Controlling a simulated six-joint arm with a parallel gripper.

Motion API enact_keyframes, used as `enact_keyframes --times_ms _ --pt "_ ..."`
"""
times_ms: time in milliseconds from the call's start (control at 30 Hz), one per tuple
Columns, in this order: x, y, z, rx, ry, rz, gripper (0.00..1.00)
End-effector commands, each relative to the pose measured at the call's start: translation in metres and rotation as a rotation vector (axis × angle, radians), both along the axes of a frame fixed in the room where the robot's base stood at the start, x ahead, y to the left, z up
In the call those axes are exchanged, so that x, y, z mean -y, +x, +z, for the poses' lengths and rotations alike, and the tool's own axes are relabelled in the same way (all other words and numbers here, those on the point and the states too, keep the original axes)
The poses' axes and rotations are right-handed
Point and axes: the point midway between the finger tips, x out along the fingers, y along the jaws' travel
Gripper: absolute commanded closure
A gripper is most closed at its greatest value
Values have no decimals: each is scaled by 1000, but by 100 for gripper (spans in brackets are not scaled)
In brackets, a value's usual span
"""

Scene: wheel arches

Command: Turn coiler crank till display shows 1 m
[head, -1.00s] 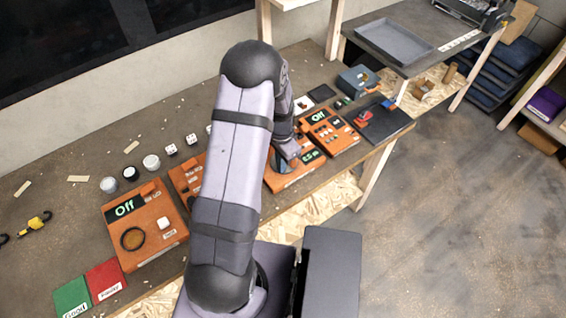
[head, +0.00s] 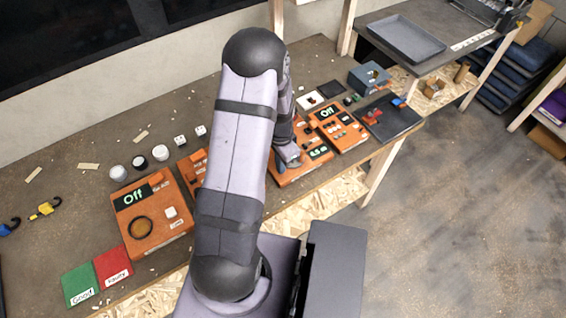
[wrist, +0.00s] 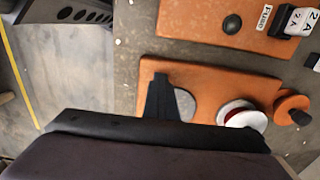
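The coiler is an orange box in the head view (head: 290,176), partly hidden by my arm. Its small green display (head: 320,152) seems to read 0.5 m, but the first digit is blurred. In the wrist view the orange coiler (wrist: 205,78) carries a pale grey disc (wrist: 186,104), a white spool with red (wrist: 240,114) and an orange round part with a black knob (wrist: 298,114). My gripper (head: 288,157) is low over the coiler's left part. In the wrist view its dark finger (wrist: 160,98) overlaps the grey disc. Whether it grips a crank handle is hidden.
Another orange box with an "Off" display (head: 338,128) stands close behind the coiler. A black board (head: 395,118) lies to its right. An orange "Off" box (head: 150,215), a green mat (head: 80,283) and a red mat (head: 113,265) are at left.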

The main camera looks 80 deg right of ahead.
Motion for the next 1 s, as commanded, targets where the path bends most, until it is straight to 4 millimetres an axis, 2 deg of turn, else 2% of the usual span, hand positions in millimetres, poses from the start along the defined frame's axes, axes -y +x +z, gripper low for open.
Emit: enact_keyframes --times_ms 400,667,833,1000 --pt "-13 9 1 0 0 0 100" --pt "-14 10 0 0 -1 0 100" --pt "-14 10 0 0 -1 0 61" --pt "-14 10 0 0 0 0 61"
